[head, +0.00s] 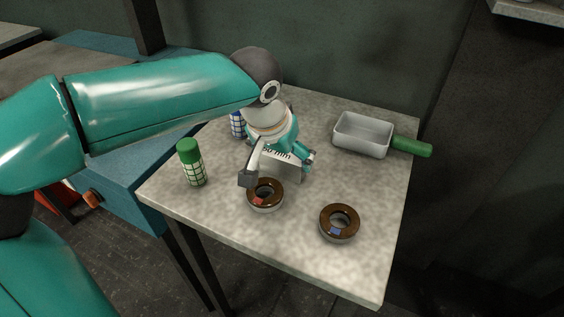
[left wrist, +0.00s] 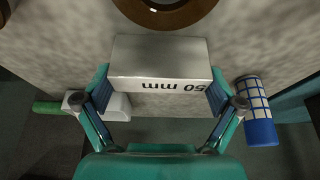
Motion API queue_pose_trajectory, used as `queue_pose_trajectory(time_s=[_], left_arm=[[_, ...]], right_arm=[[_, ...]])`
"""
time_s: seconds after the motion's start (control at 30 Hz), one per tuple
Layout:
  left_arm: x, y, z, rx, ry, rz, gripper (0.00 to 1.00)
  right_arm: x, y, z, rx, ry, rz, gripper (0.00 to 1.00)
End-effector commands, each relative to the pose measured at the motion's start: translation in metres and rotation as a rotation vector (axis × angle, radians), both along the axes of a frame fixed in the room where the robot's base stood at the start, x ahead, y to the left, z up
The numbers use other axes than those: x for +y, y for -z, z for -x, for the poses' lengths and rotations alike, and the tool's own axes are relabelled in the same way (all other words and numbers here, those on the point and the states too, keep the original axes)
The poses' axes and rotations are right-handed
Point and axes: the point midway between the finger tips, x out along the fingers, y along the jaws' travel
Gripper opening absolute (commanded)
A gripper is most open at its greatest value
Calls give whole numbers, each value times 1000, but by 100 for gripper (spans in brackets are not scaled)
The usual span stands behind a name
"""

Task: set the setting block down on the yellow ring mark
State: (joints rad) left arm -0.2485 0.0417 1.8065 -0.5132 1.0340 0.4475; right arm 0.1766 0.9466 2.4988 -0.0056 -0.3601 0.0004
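The setting block, a grey metal block marked "50 mm" (head: 287,171), is over the middle of the stone-topped table, behind a brown-topped ring casting. In the left wrist view the block (left wrist: 158,58) spans the gap between the two finger pads. My left gripper (left wrist: 160,97) is shut on its two ends; in the head view this gripper (head: 291,153) reaches down from above. I cannot tell whether the block touches the table. The yellow ring mark does not show in either view. My right gripper is not in view.
A brown-topped casting with a red patch (head: 265,194) sits just in front of the block; another with a blue patch (head: 339,222) is front right. A green-capped bottle (head: 192,164), a blue gridded bottle (head: 237,126) and a green-handled metal pan (head: 362,135) stand around. The table's front left is clear.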

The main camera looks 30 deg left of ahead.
Motion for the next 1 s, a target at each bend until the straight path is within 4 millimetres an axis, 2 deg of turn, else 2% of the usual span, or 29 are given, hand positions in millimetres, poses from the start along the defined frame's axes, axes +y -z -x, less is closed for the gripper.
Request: queue_pose_trajectory(time_s=[0.03, 0.3, 0.73, 0.87, 1.0], left_arm=[[0, 0, 0, 0, 0, 0, 67], [0, -3, -1, -7, -1, 1, 24], [0, -9, -1, -8, 0, 0, 24], [0, -19, -2, -10, 2, 1, 24], [0, -38, -2, -10, 1, 1, 24]], right_arm=[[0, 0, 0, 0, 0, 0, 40], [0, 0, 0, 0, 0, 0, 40], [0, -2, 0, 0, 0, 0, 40], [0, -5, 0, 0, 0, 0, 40], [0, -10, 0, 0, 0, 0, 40]])
